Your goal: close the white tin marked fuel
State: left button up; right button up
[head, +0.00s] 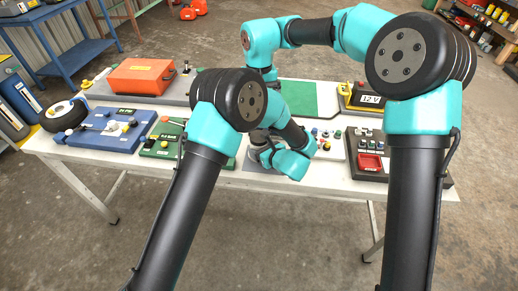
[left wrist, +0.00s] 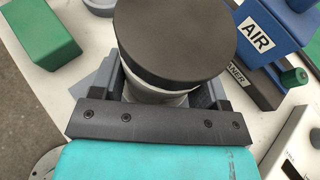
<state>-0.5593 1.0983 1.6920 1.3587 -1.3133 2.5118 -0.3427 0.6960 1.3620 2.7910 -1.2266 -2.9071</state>
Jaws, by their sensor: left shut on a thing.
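My left gripper (head: 262,149) is low over the middle of the white table in the head view. In the left wrist view my left gripper (left wrist: 160,97) is shut on a round thing with a broad, flat dark top (left wrist: 178,40) and a light grey-white side (left wrist: 150,93). Its jaws are on either side of the light part. No fuel mark can be read on it, so I cannot tell whether it is the tin. My right arm reaches over the back of the table, and its gripper is hidden.
The white table (head: 104,168) carries a blue board (head: 90,138), a green board (head: 158,149), an orange box (head: 140,76), a green mat (head: 299,98) and a 12 V unit (head: 362,97). A blue AIR box (left wrist: 280,28) stands close to the held thing.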

pick_arm(q)
jog(key=o, duration=1.8)
jog(key=v, duration=1.7)
jog(key=shift+s+d, duration=0.15)
jog(key=shift+d, duration=0.05)
